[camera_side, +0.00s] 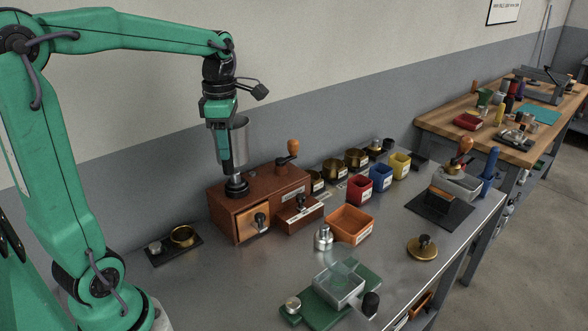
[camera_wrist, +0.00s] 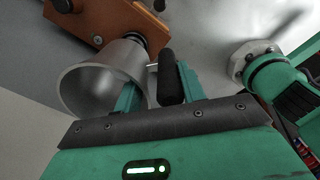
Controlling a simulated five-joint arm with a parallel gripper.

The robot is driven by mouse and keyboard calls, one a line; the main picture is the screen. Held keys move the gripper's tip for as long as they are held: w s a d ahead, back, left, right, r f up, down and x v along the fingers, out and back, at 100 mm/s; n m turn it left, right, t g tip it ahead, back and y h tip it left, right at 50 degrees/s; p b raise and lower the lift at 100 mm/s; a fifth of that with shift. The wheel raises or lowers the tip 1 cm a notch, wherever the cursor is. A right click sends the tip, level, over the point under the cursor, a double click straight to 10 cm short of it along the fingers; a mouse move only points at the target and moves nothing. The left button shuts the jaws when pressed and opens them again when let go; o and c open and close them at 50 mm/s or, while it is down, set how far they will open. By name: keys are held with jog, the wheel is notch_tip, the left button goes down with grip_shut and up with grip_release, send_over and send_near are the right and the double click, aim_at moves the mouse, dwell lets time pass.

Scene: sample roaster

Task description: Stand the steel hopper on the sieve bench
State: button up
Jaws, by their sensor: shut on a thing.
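The steel hopper (camera_side: 239,136) is a grey, open-topped metal cup, upright above the left end of the brown wooden box in the side view. My gripper (camera_side: 223,165) is beside it and partly hides it. In the wrist view, the hopper (camera_wrist: 92,92) stands left of my gripper (camera_wrist: 165,88), whose fingers are shut on its dark handle (camera_wrist: 168,76). The hopper's lower end is near a dark round fitting (camera_side: 236,187) on the box; I cannot tell whether they touch. I cannot tell for certain which surface is the sieve bench.
The brown box (camera_side: 270,186) has a drawer and a wooden-knobbed crank. Coloured bins, including a red one (camera_side: 358,189), and an orange tray (camera_side: 350,224) stand to its right. A green board (camera_side: 330,311) lies in front. A wooden-topped bench (camera_side: 540,155) is at the back right.

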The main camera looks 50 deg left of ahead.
dwell(0.3)
jog(key=d+f+m, duration=0.3)
jog(key=d+m, duration=0.7)
jog(key=d, duration=0.9)
notch_tip(320, 180, down, 14)
jog(key=shift+w, duration=0.25)
jog(key=shift+f, duration=1.85)
jog(key=shift+f, duration=0.1)
jog(key=o, duration=1.1)
jog(key=shift+c, duration=0.2)
